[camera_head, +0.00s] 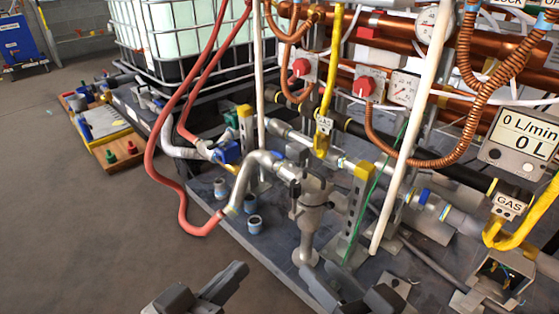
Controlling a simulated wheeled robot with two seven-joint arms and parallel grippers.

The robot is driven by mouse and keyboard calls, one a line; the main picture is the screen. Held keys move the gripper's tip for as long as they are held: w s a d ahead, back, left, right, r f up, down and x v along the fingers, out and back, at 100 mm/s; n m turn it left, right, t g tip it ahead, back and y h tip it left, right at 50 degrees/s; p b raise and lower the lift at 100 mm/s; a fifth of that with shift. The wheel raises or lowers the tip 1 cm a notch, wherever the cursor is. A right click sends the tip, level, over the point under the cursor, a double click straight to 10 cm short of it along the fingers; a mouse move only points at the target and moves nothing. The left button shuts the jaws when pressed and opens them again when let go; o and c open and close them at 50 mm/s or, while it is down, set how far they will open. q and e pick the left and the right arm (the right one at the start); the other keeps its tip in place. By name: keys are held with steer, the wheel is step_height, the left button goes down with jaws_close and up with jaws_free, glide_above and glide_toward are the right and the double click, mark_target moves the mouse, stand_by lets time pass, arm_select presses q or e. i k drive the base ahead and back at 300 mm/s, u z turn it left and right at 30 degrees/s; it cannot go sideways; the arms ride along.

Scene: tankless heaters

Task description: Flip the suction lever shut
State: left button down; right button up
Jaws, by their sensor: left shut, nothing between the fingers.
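No label reading "suction" is legible, so I cannot tell for sure which part is the suction lever. A blue valve part (228,152) sits on the pipework left of centre, where the grey hose (180,152) from the tank side joins. A bent silver pipe (243,185) runs from there to a grey upright fitting (310,205). My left gripper (240,272) is shut and empty at the bottom, in front of the platform and apart from the pipework. My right gripper (345,290) is at the bottom centre near the fitting's foot; its fingertips are hard to make out.
A red hose (160,140) loops down at left. A white pole (415,125) slants across the pipes. Small grey cups (254,224) stand on the platform. Copper coils, gauges and a yellow gas pipe (525,222) crowd the right. Open floor (80,230) lies at left.

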mark_target(277, 153)
steer(key=u, duration=1.45)
steer(key=i, duration=2.65)
steer(key=z, duration=4)
